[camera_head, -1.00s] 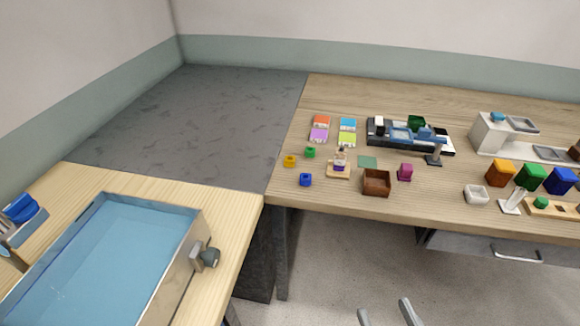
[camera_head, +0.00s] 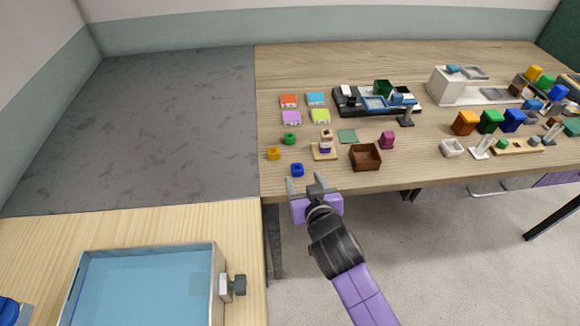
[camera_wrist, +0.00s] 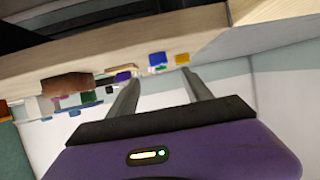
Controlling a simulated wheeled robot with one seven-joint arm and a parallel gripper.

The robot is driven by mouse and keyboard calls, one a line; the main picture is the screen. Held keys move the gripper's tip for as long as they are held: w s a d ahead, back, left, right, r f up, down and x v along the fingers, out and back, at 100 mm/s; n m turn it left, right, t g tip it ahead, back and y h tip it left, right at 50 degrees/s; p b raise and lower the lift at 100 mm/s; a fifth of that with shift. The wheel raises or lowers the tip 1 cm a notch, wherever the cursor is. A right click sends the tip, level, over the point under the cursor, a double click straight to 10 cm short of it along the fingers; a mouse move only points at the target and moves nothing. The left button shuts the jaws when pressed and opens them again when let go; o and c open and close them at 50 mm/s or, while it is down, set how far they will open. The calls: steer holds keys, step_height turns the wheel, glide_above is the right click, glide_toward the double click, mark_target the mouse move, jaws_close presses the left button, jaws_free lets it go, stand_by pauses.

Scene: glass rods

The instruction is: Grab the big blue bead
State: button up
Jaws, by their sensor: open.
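The big blue bead (camera_head: 297,170) lies near the front left edge of the wooden table, with its hole showing on top. A blue block that looks like it also shows in the wrist view (camera_wrist: 157,58), beyond the fingertips. My gripper (camera_head: 305,182) is open and empty. It is at the table's front edge, just on the near side of the bead and slightly right, apart from it. In the wrist view its two fingers (camera_wrist: 161,77) point toward the blue and yellow blocks with nothing between them.
A yellow bead (camera_head: 273,153) and a green bead (camera_head: 289,139) stand behind and left of the blue one. A wooden stand (camera_head: 324,155) with stacked beads and a brown box (camera_head: 365,157) are to the right. A blue basin (camera_head: 216,262) sits on the left counter.

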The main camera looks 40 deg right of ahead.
mark_target(296, 166)
steer(key=p+x, duration=0.1)
steer(key=x, duration=0.6)
steer(key=shift+f, duration=0.2)
steer(key=shift+c, duration=0.2)
jaws_close()
